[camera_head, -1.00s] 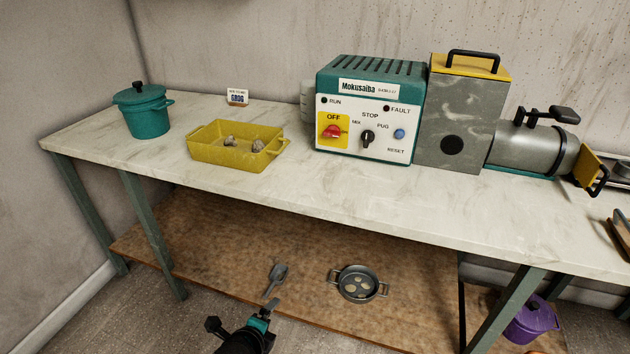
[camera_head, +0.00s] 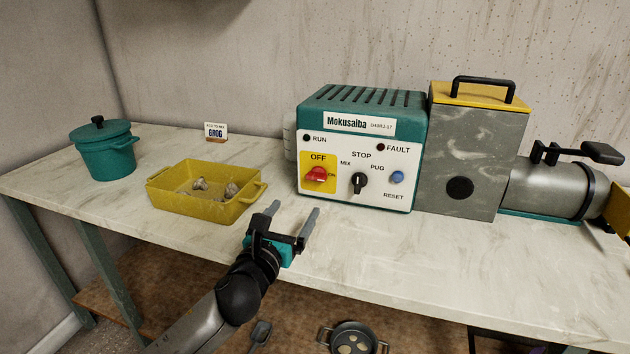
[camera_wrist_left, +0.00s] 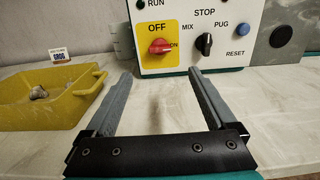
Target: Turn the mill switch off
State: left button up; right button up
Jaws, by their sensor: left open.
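The mill's control box (camera_head: 358,142) stands on the bench, teal with a white front panel. In the left wrist view the switch appears beyond the gap between the fingers (camera_wrist_left: 161,72). My right gripper is not in view.
A black selector knob (camera_head: 359,183) and a blue reset button (camera_head: 397,177) sit right of the switch. A yellow tray (camera_head: 205,205) with several lumps stands left of my gripper. A teal pot (camera_head: 104,155) is farther left. The bench front right of my gripper is clear.

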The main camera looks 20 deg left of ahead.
aim_at(315, 179)
pick_arm(q)
jog(key=w+b, duration=0.4)
jog(key=w, duration=0.8)
jog(key=shift+d, duration=0.2)
jog(key=shift+w+b, duration=0.4)
jog(key=shift+w, duration=0.45)
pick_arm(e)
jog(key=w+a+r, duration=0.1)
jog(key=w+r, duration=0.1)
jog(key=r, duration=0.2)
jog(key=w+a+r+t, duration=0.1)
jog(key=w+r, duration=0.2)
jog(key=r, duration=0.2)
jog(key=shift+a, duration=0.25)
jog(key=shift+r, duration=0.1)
pick_arm(q)
jog(key=c, duration=1.4)
